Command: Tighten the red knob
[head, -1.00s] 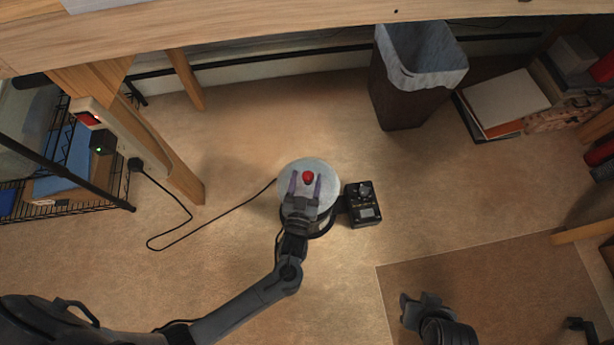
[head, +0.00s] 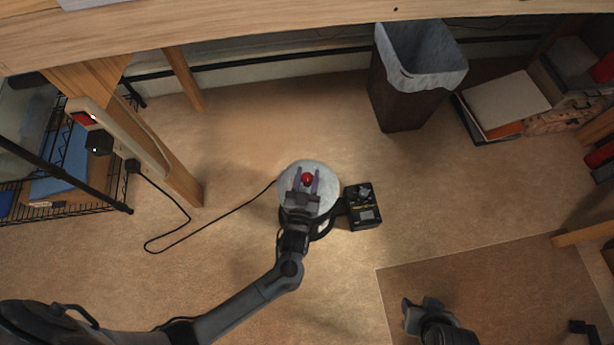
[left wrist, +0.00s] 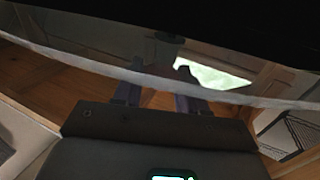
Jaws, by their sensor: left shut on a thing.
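The red knob (head: 307,179) stands on a round, pale, glass-like lid (head: 328,186) on a dark-based pot or appliance on the floor. My left gripper (head: 306,180) reaches over the lid from the front. Its two purple fingers are shut on the knob, one on each side. In the left wrist view the fingers (left wrist: 158,96) show beyond the dark gripper body, and the view is dark with reflections, so the knob is hard to make out there. My right gripper (head: 426,303) is at the lower right, away from the lid; its jaw opening is unclear.
A black control box (head: 362,207) with dials sits right beside the pot. A black cord (head: 215,226) runs left to a power strip (head: 118,135). A lined bin (head: 400,95) stands behind at right. Open floor lies around the pot.

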